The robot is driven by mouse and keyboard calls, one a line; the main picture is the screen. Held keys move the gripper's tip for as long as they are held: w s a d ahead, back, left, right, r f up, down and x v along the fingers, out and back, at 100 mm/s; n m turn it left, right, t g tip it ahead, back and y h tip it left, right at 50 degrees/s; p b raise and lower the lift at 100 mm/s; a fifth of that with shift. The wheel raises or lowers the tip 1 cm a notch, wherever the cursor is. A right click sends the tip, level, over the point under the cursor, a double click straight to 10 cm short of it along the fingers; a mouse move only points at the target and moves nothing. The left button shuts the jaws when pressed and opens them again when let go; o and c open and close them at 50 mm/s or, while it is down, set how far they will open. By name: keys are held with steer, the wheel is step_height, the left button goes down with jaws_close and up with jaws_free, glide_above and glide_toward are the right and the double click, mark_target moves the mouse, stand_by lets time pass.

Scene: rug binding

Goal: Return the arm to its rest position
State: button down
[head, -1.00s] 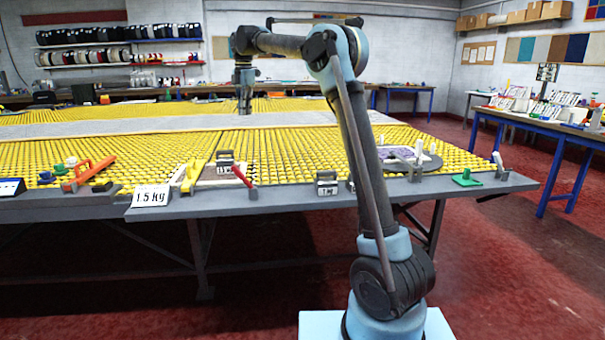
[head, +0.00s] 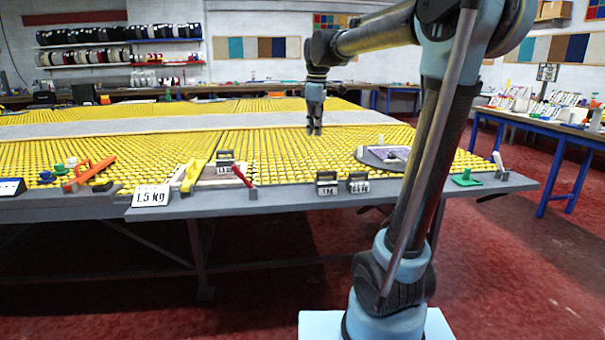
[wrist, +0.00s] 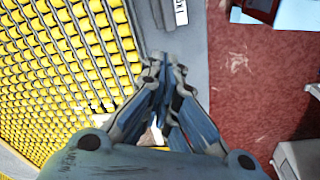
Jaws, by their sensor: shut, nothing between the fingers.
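My gripper (head: 314,130) hangs from my raised arm above the yellow-studded table (head: 270,152), pointing down. In the head view it is right of the middle, behind the row of weights at the front edge. In the wrist view my gripper (wrist: 168,62) has its fingers together with nothing between them. Below it there lie the yellow studs and the grey table edge (wrist: 190,85), with red floor to the right. The height of the fingertips above the table is hard to judge.
A grey disc (head: 385,158) lies nearby. A blue-legged table (head: 540,125) stands right. Red floor between is open.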

steer(key=s+d+f+m, duration=0.5)
steer(key=s+f, duration=0.4)
steer(key=s+d+f+m, duration=0.4)
steer(key=s+d+f, duration=0.1)
steer(key=s+f, duration=0.4)
steer(key=s+d+f+m+t, duration=0.1)
steer(key=s+d+f+m, duration=0.4)
steer(key=s+f, duration=0.4)
steer(key=shift+s+f+m, duration=0.3)
steer(key=shift+s, duration=0.55)
steer(key=shift+d, duration=0.1)
